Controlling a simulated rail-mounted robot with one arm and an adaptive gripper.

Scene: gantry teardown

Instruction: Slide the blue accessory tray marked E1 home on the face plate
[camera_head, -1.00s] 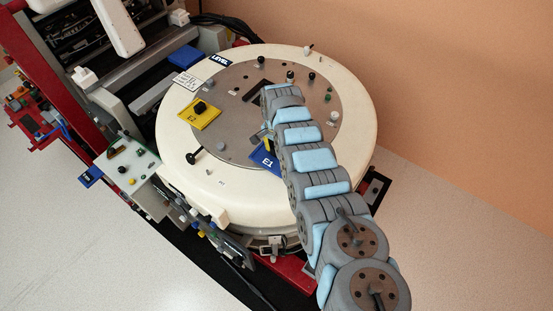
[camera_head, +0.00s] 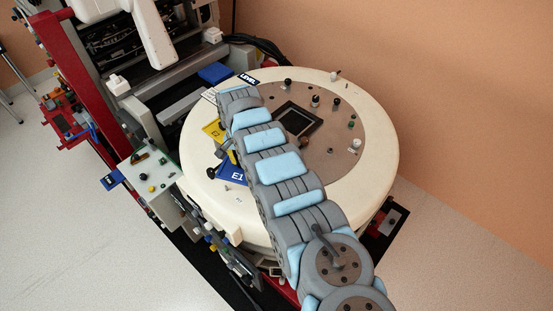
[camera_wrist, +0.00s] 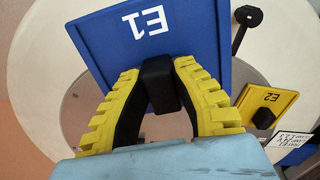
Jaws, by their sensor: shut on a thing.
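The blue tray marked E1 (camera_head: 236,175) shows at the lower left of the round face plate (camera_head: 350,115), partly hidden behind my arm. In the wrist view the E1 tray (camera_wrist: 200,32) fills the top middle, its label upside down. My gripper (camera_wrist: 158,70) has its two yellow fingers shut on the tray's black knob (camera_wrist: 160,85). The tray overlaps the cream rim in this view; I cannot tell whether it touches the surface. In the head view the fingers are mostly hidden by my arm.
The yellow E2 tray (camera_head: 212,131) lies close to E1, and also shows in the wrist view (camera_wrist: 268,103). A black-knobbed lever (camera_wrist: 246,18) stands beside the blue tray. A dark rectangular opening (camera_head: 298,119) and several small knobs are on the plate.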

